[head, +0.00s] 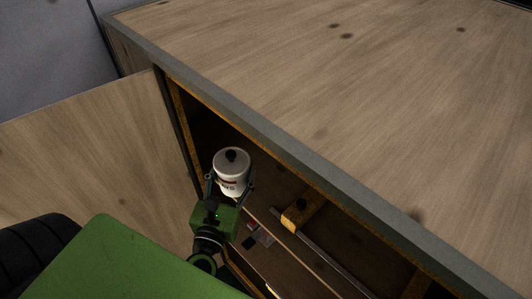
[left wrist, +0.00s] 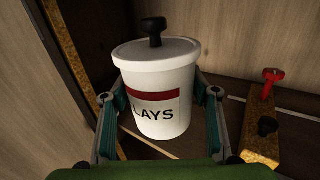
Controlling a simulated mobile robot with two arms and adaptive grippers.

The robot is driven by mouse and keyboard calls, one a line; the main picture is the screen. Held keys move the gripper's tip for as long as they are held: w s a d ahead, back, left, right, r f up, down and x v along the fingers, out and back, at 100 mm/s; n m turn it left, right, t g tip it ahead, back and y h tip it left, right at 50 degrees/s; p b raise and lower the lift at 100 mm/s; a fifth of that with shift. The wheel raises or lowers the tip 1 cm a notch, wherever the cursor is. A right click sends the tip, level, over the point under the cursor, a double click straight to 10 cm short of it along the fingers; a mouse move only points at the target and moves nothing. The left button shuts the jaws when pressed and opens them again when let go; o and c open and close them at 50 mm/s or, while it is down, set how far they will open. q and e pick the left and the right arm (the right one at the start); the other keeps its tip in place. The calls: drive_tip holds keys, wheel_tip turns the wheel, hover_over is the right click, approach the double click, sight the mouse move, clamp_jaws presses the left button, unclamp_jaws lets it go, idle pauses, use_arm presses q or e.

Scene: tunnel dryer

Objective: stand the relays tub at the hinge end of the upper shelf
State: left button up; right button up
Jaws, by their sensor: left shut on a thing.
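The relays tub (head: 231,164) is a white round tub with a lid, a black knob and a dark red band. In the left wrist view the tub (left wrist: 156,90) is upright, and part of its label shows, reading "LAYS". My left gripper (head: 230,187) is shut on its sides, at the cabinet opening near the open door. The gripper also shows in the left wrist view (left wrist: 160,108). I cannot tell whether the tub's base touches the shelf (left wrist: 210,150). The open door (head: 95,165) stands at the left, by the hinge end. My right gripper is not in view.
A wooden block with a black knob (head: 303,207) lies inside to the right; the left wrist view also shows a red knob (left wrist: 272,75) there. A metal rod (head: 340,260) runs along the opening. Small dark and red pieces (head: 257,238) lie lower down. The cabinet top (head: 360,80) overhangs the opening.

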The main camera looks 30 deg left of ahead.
use_arm(q)
drive_tip(key=w+a+f+b, duration=0.1)
drive_tip(key=w+f, duration=0.2)
drive_tip(key=w, duration=0.1)
drive_tip(key=w+a+f+b, duration=0.1)
drive_tip(key=w+f+b, duration=0.1)
drive_tip(key=w+f, duration=0.1)
drive_tip(key=w+a+f+b, duration=0.1)
drive_tip(key=w+f+b, duration=0.1)
drive_tip(key=w, duration=0.4)
drive_tip(key=shift+a+f, duration=0.3)
drive_tip(key=shift+f, duration=0.15)
drive_tip(key=f+b, duration=0.4)
drive_tip(key=shift+w+a, duration=0.1)
drive_tip(key=shift+w, duration=0.25)
drive_tip(key=shift+r, duration=0.1)
drive_tip(key=o, duration=1.5)
drive_tip(key=shift+f, duration=0.25)
drive_tip(key=shift+o, duration=0.2)
drive_tip(key=shift+s+r, duration=0.15)
